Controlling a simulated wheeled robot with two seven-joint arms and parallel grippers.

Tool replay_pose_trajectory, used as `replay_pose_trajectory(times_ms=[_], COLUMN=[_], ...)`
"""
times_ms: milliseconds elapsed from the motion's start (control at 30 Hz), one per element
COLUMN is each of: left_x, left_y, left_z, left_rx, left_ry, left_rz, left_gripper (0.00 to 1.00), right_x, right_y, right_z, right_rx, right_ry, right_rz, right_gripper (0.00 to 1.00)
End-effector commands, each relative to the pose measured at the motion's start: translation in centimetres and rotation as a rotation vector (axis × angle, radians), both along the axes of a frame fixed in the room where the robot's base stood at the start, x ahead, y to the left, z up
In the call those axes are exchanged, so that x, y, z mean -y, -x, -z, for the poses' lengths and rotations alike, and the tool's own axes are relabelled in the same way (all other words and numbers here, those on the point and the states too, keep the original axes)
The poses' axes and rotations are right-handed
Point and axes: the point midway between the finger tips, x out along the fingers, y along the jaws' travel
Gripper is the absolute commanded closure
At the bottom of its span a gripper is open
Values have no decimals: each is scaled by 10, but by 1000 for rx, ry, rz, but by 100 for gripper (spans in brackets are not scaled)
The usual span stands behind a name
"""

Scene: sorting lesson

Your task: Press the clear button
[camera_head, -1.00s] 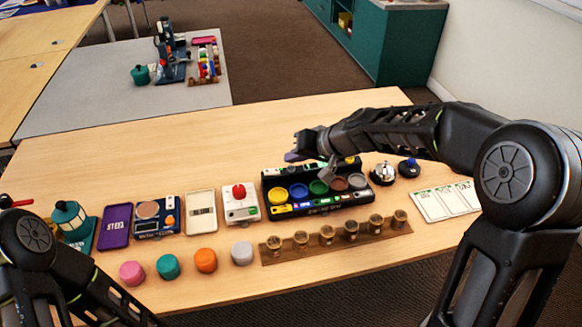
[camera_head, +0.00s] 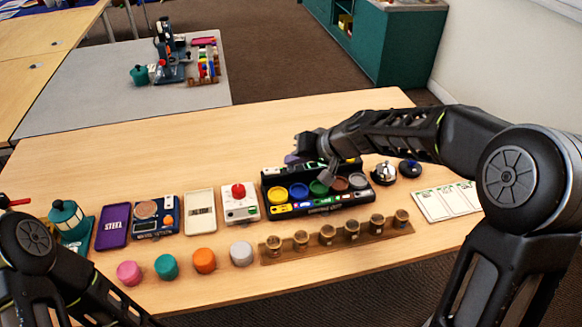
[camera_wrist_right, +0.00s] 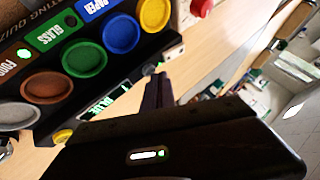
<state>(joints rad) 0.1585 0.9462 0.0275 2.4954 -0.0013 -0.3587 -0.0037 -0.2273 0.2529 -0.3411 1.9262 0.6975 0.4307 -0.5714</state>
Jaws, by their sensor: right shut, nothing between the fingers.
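A black sorting-quiz console (camera_head: 355,204) stands on the table with a row of round coloured pads in yellow, blue, green, brown and grey. The console also fills the upper left of the right wrist view (camera_wrist_right: 70,103). Labels such as PAPER and GLASS show there. I cannot read a clear label on any button. A small yellow button (camera_wrist_right: 62,135) sits near a lit strip on the console. My left gripper is out of view.
Left of the console are a white box with a red button (camera_head: 238,190), a pale tray (camera_head: 200,213), a scale (camera_head: 147,213) and a purple tray (camera_head: 113,227). Coloured pucks and a wooden rack (camera_head: 398,238) lie in front. A bell (camera_head: 384,173) and cards (camera_head: 446,201) are right.

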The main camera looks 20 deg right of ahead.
Motion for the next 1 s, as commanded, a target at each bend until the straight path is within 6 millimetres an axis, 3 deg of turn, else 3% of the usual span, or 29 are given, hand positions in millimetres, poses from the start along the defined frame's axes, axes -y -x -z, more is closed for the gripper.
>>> replay_pose_trajectory(times_ms=[1000], left_x=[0], left_y=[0], left_z=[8], left_rx=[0], left_ry=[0], left_rz=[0], left_gripper=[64], right_x=[0], right_y=[0], right_z=[7], right_rx=[-1], right_ry=[0], right_rz=[-1], right_gripper=[100])
